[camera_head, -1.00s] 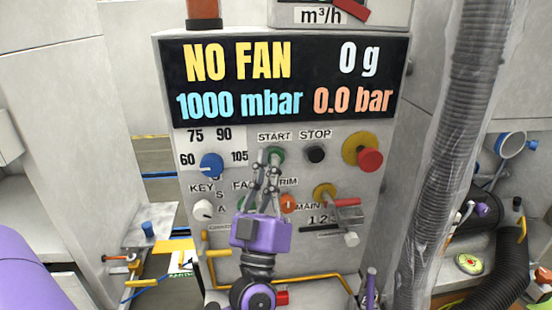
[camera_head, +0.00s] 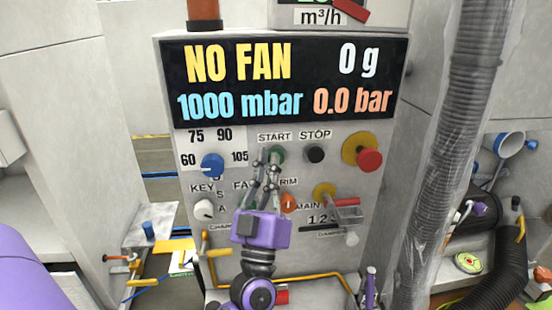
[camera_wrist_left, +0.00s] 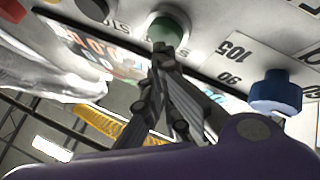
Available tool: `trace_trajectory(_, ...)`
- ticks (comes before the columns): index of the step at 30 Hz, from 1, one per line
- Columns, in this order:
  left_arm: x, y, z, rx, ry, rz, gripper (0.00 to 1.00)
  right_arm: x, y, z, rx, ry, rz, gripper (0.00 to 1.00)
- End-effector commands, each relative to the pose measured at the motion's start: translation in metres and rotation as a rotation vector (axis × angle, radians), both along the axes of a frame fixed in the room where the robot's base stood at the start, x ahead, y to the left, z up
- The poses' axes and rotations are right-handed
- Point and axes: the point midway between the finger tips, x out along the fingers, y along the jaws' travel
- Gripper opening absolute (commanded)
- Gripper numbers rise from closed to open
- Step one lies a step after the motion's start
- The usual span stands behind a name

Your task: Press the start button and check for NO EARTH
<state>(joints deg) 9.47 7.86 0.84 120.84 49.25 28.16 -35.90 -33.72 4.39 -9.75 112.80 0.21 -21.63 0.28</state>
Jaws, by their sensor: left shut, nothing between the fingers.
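The green START button (camera_head: 277,153) is on the grey panel under the START label, and it also shows in the left wrist view (camera_wrist_left: 169,28). My left gripper (camera_head: 267,158) is shut and empty, its fingertips just in front of the button and covering its left side. In the left wrist view the fingertips (camera_wrist_left: 165,55) are together by the button's lower edge; I cannot tell whether they touch it. The display (camera_head: 285,80) reads NO FAN, 0 g, 1000 mbar and 0.0 bar. NO EARTH is not shown. My right gripper is not in view.
The black STOP button (camera_head: 315,153) and a red mushroom button (camera_head: 370,160) are right of START. A blue knob (camera_head: 212,166) is to the left. A white key knob (camera_head: 204,209) and a red-handled lever (camera_head: 346,202) are lower. A grey hose (camera_head: 462,120) hangs at the right.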

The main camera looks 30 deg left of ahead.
Motion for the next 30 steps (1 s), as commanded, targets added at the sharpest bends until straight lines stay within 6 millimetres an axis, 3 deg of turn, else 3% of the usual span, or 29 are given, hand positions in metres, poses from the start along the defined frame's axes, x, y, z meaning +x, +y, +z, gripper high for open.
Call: trace_trajectory(30, 0.0079, 0.0062, -0.0003, 0.001, 0.001, 0.0, 0.0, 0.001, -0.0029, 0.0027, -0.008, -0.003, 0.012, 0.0)
